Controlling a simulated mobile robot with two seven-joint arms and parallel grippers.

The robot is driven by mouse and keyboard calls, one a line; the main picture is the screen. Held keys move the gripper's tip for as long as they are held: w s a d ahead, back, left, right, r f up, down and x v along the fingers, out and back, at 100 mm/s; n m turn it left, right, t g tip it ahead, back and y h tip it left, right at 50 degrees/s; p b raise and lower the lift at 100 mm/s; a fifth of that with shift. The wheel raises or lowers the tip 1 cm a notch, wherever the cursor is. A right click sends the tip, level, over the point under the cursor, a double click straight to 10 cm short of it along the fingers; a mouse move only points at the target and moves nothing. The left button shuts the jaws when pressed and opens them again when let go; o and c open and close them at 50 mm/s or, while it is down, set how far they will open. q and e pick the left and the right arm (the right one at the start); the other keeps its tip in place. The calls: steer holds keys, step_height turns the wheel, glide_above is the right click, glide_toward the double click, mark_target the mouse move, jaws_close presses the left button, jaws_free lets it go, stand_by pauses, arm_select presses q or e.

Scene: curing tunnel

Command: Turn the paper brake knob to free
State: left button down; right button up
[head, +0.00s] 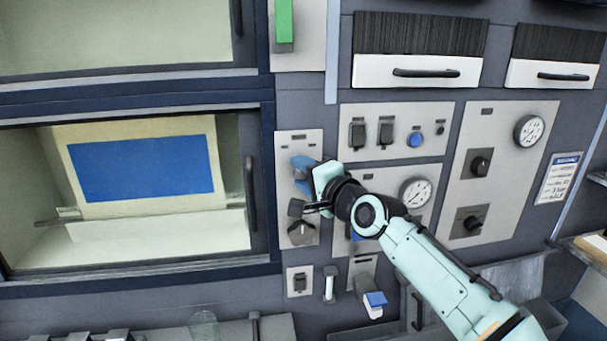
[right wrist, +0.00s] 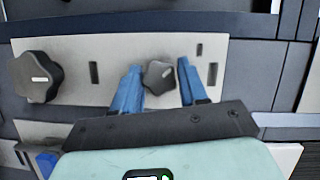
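My right gripper (head: 301,173) is at a narrow pale panel (head: 283,146) right of the lower oven-like window. In the right wrist view its blue fingers (right wrist: 160,68) are open, one on each side of a small dark lobed knob (right wrist: 158,77). Narrow gaps seem to show between knob and fingers; I cannot tell whether either touches. A larger dark knob (right wrist: 36,77) with a white mark sits on the same panel, to the left; it is lower on the panel in the head view (head: 301,233). I cannot read which knob is the paper brake. My left gripper is not in view.
Right of this panel are a switch panel (head: 395,113) with a blue button (head: 415,139), a round gauge (head: 415,193) and another panel with two dark knobs. A dark vertical door handle (head: 250,193) stands close left of the gripper. A blue-tipped part (head: 375,299) sticks out below.

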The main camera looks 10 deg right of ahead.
steer(key=shift+o, duration=1.2)
steer(key=shift+s, duration=0.15)
arm_select(q)
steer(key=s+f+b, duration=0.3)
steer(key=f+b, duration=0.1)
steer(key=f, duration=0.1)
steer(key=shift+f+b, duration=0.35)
steer(key=shift+b, duration=0.05)
arm_select(e)
steer(key=f+v, duration=0.1)
steer(key=v, duration=1.2)
steer(key=shift+r, duration=0.5)
steer(key=shift+d, duration=0.1)
